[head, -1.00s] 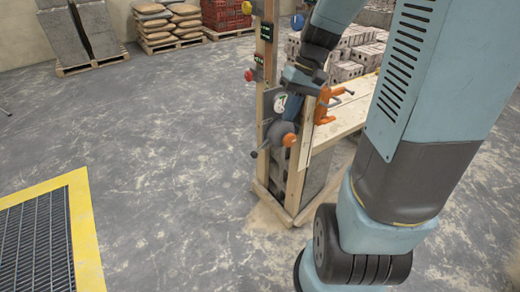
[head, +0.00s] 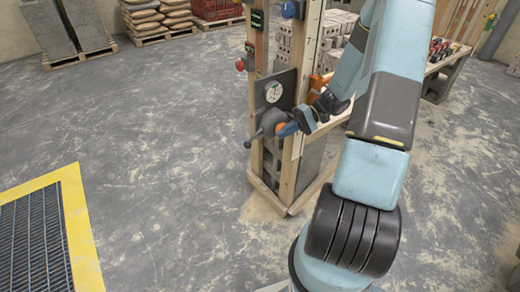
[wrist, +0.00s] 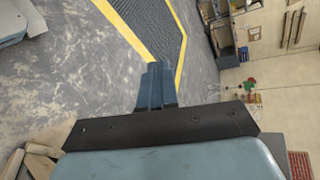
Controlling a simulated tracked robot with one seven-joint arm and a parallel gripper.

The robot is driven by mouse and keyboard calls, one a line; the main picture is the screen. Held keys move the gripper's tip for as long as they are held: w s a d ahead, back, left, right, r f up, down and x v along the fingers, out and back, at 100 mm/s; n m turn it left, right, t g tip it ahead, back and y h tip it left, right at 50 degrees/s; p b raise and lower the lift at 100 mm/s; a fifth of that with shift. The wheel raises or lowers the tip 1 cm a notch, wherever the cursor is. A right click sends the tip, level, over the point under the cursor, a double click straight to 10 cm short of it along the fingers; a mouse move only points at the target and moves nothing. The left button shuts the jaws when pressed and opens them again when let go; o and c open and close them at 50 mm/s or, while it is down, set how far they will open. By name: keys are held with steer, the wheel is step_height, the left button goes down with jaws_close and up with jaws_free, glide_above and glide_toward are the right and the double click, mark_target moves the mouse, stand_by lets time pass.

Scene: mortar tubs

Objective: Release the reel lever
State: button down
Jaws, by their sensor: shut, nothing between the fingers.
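The reel hub (head: 271,122), dark grey, is mounted on the wooden post stand in the head view. A thin lever with a black knob (head: 247,145) reaches from it to the lower left. An orange knob (head: 282,127) is on its right side, partly hidden by my gripper. My gripper (head: 290,130) is shut and empty, its blue fingertips just right of the orange knob; I cannot tell if they touch it. In the wrist view the shut fingers (wrist: 156,85) show against the floor, and no lever is visible there.
A dark plate with a white round dial (head: 273,92) sits above the hub. A red knob (head: 241,65) is higher on the post. An orange clamp (head: 318,85) stands behind my wrist. Open floor and a yellow-edged grating (head: 66,180) lie left.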

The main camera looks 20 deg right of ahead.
steer(key=w+d+f+m+t+y, duration=0.1)
steer(key=d+f+m+t+y, duration=0.1)
steer(key=f+t, duration=0.3)
steer(key=d+f+m+t+y, duration=0.3)
steer(key=f+t, duration=0.3)
steer(key=f, duration=0.5)
steer(key=shift+w+f+m, duration=0.35)
steer(key=shift+f+m, duration=0.05)
steer(key=shift+m, duration=0.3)
steer(key=x, duration=1.4)
steer(key=shift+w+d+r, duration=0.1)
steer(key=shift+w, duration=0.05)
